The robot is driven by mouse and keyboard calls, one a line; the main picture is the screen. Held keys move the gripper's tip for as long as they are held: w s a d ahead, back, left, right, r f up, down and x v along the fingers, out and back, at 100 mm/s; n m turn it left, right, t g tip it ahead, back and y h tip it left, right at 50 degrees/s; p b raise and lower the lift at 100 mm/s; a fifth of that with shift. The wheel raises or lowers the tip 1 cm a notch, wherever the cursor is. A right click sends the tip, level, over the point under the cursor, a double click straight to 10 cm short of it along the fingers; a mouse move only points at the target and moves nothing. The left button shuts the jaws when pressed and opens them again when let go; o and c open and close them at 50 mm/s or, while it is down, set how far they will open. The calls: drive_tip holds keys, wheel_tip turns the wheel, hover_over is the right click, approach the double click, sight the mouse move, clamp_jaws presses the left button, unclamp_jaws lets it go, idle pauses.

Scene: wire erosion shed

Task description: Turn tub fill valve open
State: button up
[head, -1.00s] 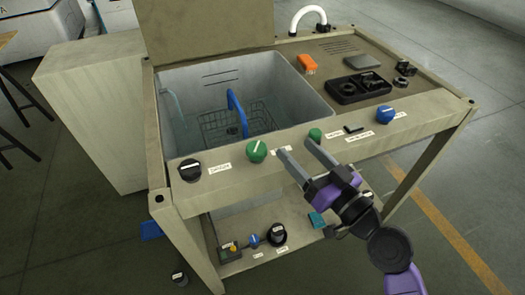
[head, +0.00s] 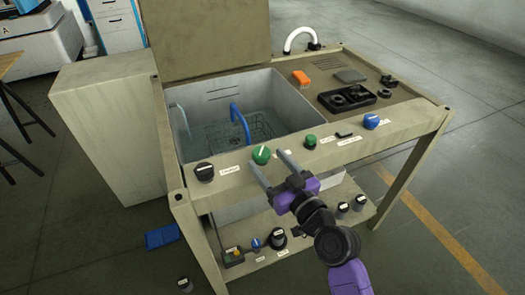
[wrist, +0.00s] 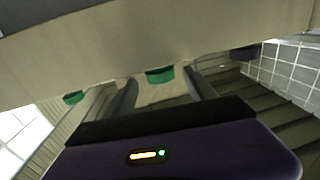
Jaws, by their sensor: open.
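A row of knobs runs along the front panel of the wash bench in the head view. They are a black knob (head: 205,172) at the left, a large green knob (head: 261,155), a smaller green knob (head: 310,142) and a blue knob (head: 371,121) at the right. The labels are too small to read, so I cannot tell which knob is the tub fill valve. My gripper (head: 269,162) is open and empty, with its fingertips at the large green knob. In the wrist view this green knob (wrist: 160,75) shows between the fingers; contact cannot be told.
The grey tub (head: 285,95) behind the panel holds a wire basket (head: 255,127) with a blue handle. A black switch (head: 344,134) sits between the smaller green and blue knobs. The floor at right is clear.

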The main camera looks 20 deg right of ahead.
sight(266, 159)
drive_tip(key=shift+w+a+p, duration=0.15)
drive_tip(key=shift+w+p, duration=0.1)
drive_tip(key=shift+w, duration=0.8)
drive_tip(key=shift+w+a+p, duration=0.15)
drive_tip(key=shift+w+p, duration=0.1)
drive_tip(key=shift+w, duration=0.8)
drive_tip(key=shift+c, duration=0.3)
drive_tip(key=c, duration=1.3)
